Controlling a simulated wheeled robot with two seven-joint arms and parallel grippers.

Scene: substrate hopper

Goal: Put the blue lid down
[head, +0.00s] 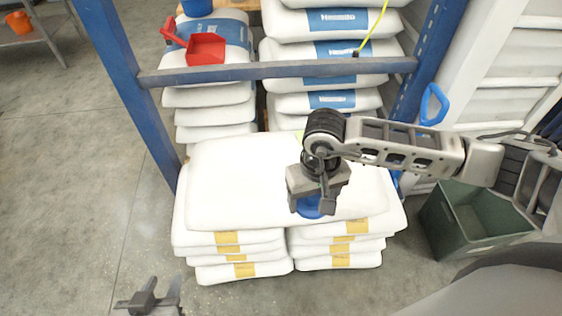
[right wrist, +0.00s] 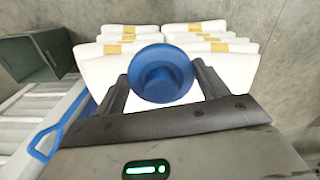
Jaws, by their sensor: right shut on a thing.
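The blue lid (right wrist: 162,75) is round with a raised knob and sits between the fingers of my right gripper (right wrist: 160,88) in the right wrist view. In the head view my right gripper (head: 314,205) points down over the front stack of white bags (head: 240,185), shut on the lid (head: 309,212), which is mostly hidden behind the fingers. I cannot tell whether the lid touches the top bag. My left gripper (head: 152,300) is at the lower left edge, partly cut off, with a gap between its fingers and nothing seen in it.
A blue rack frame (head: 280,70) stands behind the front stack, with more bag stacks and a red scoop (head: 206,49). A dark green bin (head: 470,215) is at the right. A blue handle (head: 433,104) is near the white wall.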

